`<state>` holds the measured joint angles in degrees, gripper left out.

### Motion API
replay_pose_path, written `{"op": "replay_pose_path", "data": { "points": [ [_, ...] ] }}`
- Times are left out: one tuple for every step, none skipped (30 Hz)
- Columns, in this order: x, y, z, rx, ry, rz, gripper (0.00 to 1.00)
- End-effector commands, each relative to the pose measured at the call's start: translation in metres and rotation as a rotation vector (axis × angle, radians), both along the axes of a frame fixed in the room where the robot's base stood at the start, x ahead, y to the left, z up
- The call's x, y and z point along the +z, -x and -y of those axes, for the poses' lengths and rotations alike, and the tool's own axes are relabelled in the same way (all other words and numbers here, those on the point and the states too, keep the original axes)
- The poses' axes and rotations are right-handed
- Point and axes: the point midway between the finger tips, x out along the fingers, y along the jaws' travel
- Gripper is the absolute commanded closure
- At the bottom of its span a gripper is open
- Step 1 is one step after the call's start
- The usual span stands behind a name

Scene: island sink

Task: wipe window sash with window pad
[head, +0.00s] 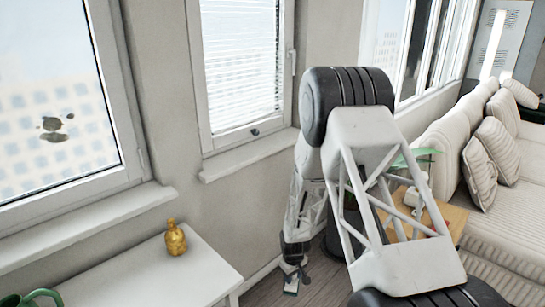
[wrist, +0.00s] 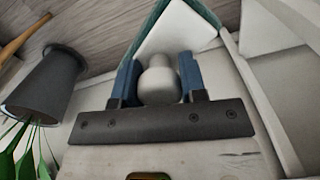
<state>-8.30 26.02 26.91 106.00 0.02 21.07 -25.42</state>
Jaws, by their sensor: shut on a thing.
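The window sash (head: 133,150) is the white frame of the left window in the head view, with dark smudges (head: 53,130) on its pane. A second window sash (head: 205,135) with a blind stands to its right. My gripper (wrist: 158,78) is shut, its blue fingers on either side of the round grey knob of the window pad (wrist: 178,30). The pad has a white plate with a teal edge. In the head view my gripper (head: 293,272) hangs low over the floor beside the wall, with the pad (head: 291,287) small at its end. It is well apart from both windows.
A white cabinet (head: 160,272) below the left window bears a gold bottle (head: 175,239) and a green mug (head: 32,299). A sofa (head: 500,215) and a wooden table (head: 452,215) stand right. A dark plant pot (wrist: 45,85) is near my gripper in the wrist view.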

Motion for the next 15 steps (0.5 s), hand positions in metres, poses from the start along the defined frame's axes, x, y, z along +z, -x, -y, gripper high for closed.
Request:
{"op": "replay_pose_path", "data": {
  "points": [
    [-0.008, -0.007, 0.011, -0.057, 0.0, -0.002, 0.8],
    [-0.013, -0.012, 0.018, -0.094, 0.0, -0.002, 0.8],
    [-0.018, -0.018, 0.026, -0.143, 0.001, -0.001, 0.8],
    [-0.023, -0.022, 0.032, -0.179, 0.0, -0.002, 0.8],
    [-0.028, -0.026, 0.038, -0.216, 0.0, -0.002, 0.8],
    [-0.033, -0.031, 0.046, -0.263, 0.0, -0.001, 0.8],
    [-0.037, -0.035, 0.052, -0.296, 0.0, -0.001, 0.8],
    [-0.041, -0.038, 0.058, -0.33, 0.0, -0.002, 0.8],
    [-0.046, -0.042, 0.065, -0.371, 0.0, -0.002, 0.8],
    [-0.049, -0.045, 0.07, -0.4, 0.001, -0.001, 0.8],
    [-0.053, -0.048, 0.075, -0.426, 0.001, -0.001, 0.8],
    [-0.057, -0.05, 0.081, -0.459, 0.0, -0.002, 0.8],
    [-0.06, -0.052, 0.085, -0.482, 0.0, -0.001, 0.8],
    [-0.062, -0.054, 0.089, -0.501, 0.001, -0.001, 0.8],
    [-0.064, -0.057, 0.092, -0.525, 0.0, 0.0, 0.8]
  ]
}}
